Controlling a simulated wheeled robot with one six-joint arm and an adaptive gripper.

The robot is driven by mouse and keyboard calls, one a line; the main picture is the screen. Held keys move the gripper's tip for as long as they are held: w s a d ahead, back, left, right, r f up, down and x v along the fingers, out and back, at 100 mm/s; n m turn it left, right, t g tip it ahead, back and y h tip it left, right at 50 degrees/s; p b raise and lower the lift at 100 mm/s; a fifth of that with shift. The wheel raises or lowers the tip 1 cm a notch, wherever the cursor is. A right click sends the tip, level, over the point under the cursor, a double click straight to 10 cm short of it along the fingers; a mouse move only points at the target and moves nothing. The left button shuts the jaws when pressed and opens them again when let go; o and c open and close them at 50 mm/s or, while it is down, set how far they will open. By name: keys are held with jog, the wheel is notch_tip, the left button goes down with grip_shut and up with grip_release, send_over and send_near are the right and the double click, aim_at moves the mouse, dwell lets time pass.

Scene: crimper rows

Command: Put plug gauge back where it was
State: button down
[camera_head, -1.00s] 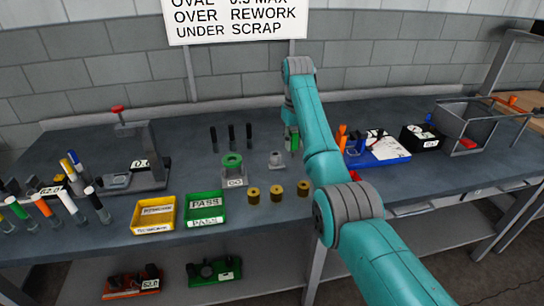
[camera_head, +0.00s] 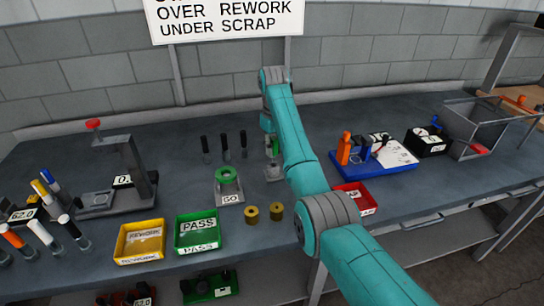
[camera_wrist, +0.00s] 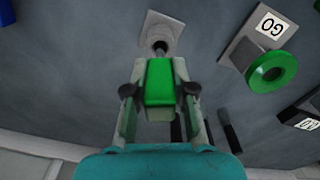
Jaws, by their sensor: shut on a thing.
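The plug gauge (camera_wrist: 160,80) has a green handle and a darker tip. My gripper (camera_wrist: 160,100) is shut on the handle, with a finger on each side. In the head view the green handle (camera_head: 274,146) shows beside my arm's end, and my gripper (camera_head: 270,142) is partly hidden. A small grey stand (camera_head: 273,173) with a round boss is just below it on the bench; it also shows in the wrist view (camera_wrist: 165,27). The gauge's tip overlaps the boss there; I cannot tell whether it is inside or above.
The green GO ring gauge (camera_head: 228,178) stands left of the grey stand. Several black pens (camera_head: 225,147) stand behind. Brass rings (camera_head: 252,215), a green PASS tray (camera_head: 197,246) and a yellow REWORK tray (camera_head: 140,254) are in front. A red tray (camera_head: 352,190) is right of my arm.

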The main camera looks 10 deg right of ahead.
aim_at(274, 158)
jog(key=shift+f, duration=1.8)
jog(key=shift+f, duration=0.35)
jog(key=c, duration=1)
grip_release()
notch_tip(274, 158, up, 13)
jog(key=shift+f, duration=0.1)
